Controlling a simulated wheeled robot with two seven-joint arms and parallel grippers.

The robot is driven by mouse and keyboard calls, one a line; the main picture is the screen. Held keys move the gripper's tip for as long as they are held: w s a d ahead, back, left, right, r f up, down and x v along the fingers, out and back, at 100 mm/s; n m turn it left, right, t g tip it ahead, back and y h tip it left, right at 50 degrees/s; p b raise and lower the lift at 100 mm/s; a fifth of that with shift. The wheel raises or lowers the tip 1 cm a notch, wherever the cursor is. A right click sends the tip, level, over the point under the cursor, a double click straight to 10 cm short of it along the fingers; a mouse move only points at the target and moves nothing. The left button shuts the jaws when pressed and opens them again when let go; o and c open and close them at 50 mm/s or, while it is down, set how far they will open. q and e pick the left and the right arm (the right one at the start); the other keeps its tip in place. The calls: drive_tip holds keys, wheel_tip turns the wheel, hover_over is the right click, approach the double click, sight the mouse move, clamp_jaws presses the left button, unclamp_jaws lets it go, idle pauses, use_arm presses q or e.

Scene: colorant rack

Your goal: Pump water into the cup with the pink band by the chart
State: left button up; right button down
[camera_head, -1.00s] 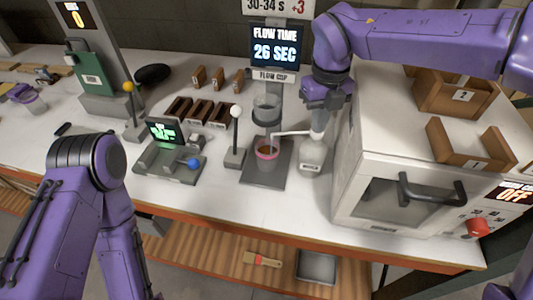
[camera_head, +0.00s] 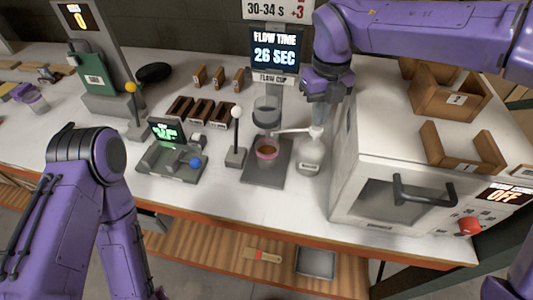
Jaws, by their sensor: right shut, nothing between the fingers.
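The cup with the pink band (camera_head: 267,152) stands upright on the dark base plate under the flow cup stand, with brown liquid in it. A pale pump bottle (camera_head: 309,159) stands to its right, and its white spout (camera_head: 290,131) reaches left above the cup. My right gripper (camera_head: 318,117) is shut and empty, pointing down just above the pump head. I cannot tell whether it touches the pump head. The chart (camera_head: 278,9) reads 30-34 S +3 at the top edge. My left gripper is out of view.
The flow time display (camera_head: 276,47) reads 26 SEC. A white-knobbed lever (camera_head: 236,135) stands left of the cup. An oven (camera_head: 395,195) marked OFF, with wooden holders (camera_head: 460,150) on top, fills the right. A scale with a blue knob (camera_head: 172,160) is at left.

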drive_tip(key=shift+f+b, duration=0.95)
drive_tip(key=shift+f, duration=0.6)
drive_tip(key=shift+r+p, duration=1.4)
drive_tip(key=shift+r, duration=0.15)
drive_tip(key=shift+r, duration=0.1)
wheel_tip(320, 180, up, 6)
drive_tip(key=p, duration=0.5)
